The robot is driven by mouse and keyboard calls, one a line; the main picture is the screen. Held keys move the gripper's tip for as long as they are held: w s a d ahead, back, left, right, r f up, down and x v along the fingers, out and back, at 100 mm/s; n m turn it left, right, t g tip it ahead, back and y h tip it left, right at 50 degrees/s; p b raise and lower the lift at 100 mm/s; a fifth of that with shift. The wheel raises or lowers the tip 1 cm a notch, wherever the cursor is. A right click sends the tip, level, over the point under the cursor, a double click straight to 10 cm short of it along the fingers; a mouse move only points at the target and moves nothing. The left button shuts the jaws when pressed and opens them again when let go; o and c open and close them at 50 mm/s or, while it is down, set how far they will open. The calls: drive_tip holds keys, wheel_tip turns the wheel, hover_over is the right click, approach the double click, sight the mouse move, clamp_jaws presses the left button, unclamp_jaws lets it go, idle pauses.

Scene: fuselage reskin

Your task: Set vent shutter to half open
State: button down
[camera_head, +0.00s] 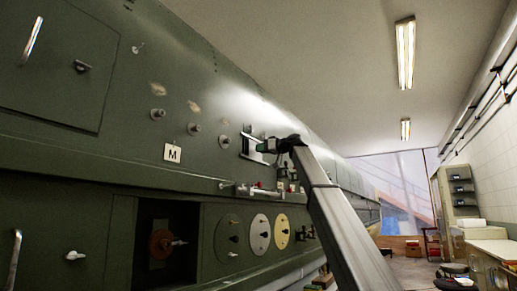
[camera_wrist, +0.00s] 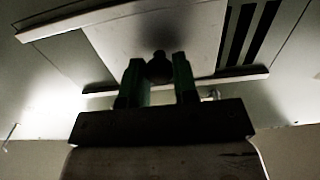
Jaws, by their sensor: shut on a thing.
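The vent shutter (camera_wrist: 130,40) is a pale sliding plate between two rails in the wrist view. Dark vent slots (camera_wrist: 247,35) show uncovered to its right. A dark round knob (camera_wrist: 159,66) stands on the plate. My gripper (camera_wrist: 159,78) has its two green-tinted fingers on either side of the knob and is shut on it. In the head view the vent (camera_head: 252,148) is a small pale frame on the green fuselage side, and my gripper (camera_head: 268,146) is at its right part. My arm hides what lies just behind it.
The green fuselage wall (camera_head: 90,130) carries an M label (camera_head: 172,153), several knobs, and round discs (camera_head: 259,234) below the vent. A dark recess with a red-brown valve (camera_head: 161,244) is at lower left. Open floor (camera_head: 410,270) and a workbench (camera_head: 492,253) lie to the right.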

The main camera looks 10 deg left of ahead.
drive_tip(key=shift+s, duration=0.1)
drive_tip(key=c, duration=0.9)
unclamp_jaws()
drive_tip(key=shift+d, duration=0.1)
drive_tip(key=v, duration=1)
drive_tip(key=shift+s+d, duration=0.15)
drive_tip(key=shift+d, duration=0.1)
